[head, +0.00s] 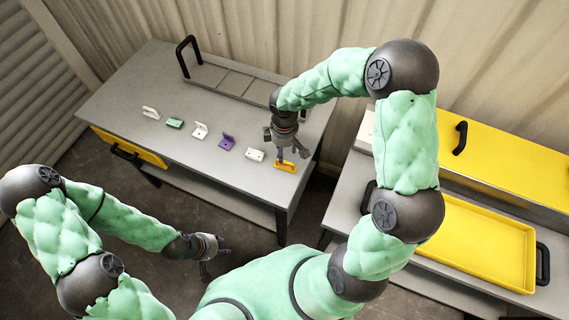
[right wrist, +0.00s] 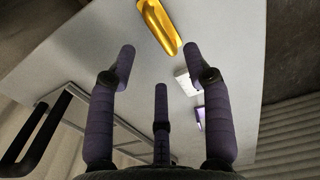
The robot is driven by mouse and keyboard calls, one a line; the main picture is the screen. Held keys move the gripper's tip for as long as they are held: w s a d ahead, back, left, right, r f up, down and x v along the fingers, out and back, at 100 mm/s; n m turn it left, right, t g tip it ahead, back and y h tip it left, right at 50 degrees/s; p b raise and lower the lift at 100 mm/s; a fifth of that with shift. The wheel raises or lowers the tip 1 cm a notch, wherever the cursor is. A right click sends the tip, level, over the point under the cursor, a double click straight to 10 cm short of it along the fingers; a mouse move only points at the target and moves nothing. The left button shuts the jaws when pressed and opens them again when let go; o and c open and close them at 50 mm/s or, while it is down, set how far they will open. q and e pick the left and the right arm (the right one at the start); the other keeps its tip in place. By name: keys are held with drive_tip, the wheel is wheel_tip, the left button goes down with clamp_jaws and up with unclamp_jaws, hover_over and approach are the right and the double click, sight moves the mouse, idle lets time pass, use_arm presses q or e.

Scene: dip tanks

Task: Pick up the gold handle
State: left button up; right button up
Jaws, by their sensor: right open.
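The gold handle (head: 285,166) lies near the right front corner of the grey table in the head view. In the right wrist view the gold handle (right wrist: 158,25) shows at the top, beyond the fingertips. My right gripper (head: 283,151) is just above and beside it, pointing down. In the right wrist view my right gripper (right wrist: 160,70) has its fingers spread, with nothing between them. I cannot tell whether a finger touches the handle. My left gripper (head: 212,262) hangs low in front of the table, away from the handle; its fingers are too small to read.
A white piece (head: 255,155), a purple piece (head: 226,142), another white piece (head: 199,130) and a green piece (head: 174,123) form a row left of the handle. A rack with a black handle (head: 188,57) stands behind. A yellow tray (head: 480,240) is on the right bench.

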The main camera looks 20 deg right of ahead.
sight(287, 166)
wheel_tip(287, 166, down, 2)
drive_tip(key=shift+f, duration=0.1)
drive_tip(key=shift+s+f+b, duration=0.1)
drive_tip(key=shift+f+b, duration=0.3)
drive_tip(key=shift+f, duration=0.1)
wheel_tip(287, 166, down, 4)
drive_tip(key=shift+s+d+b, duration=0.1)
drive_tip(key=shift+d+b, duration=0.05)
drive_tip(key=shift+b, duration=0.5)
drive_tip(key=shift+r, duration=0.1)
clamp_jaws()
